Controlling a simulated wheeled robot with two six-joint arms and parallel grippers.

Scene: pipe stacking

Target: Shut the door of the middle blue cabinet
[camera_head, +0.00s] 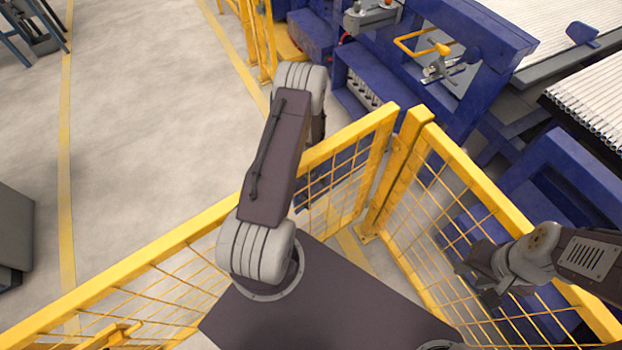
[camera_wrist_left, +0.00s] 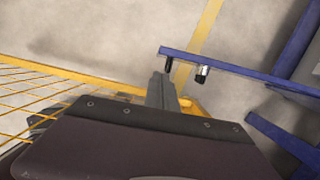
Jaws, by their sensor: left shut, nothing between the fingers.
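In the left wrist view, a thin blue bar (camera_wrist_left: 240,70) runs from the middle to the right edge. It looks like the top edge of an open door, but I cannot be sure. A black piece (camera_wrist_left: 168,65) and a silver-and-black cylinder (camera_wrist_left: 202,74) are on its near side. My left gripper (camera_wrist_left: 160,85) is shut and empty, close to the bar's left end; I cannot tell whether they touch. In the head view, my left arm hides this gripper. A blue panel (camera_head: 335,182) shows behind the fence there. My right gripper (camera_head: 477,265) is at the right, its fingers unclear.
A yellow mesh fence (camera_head: 210,225) crosses in front of me and meets a second fence section (camera_head: 470,180) at a corner. Blue machinery (camera_head: 470,30) stands beyond, with white pipes (camera_head: 600,100) at the right.

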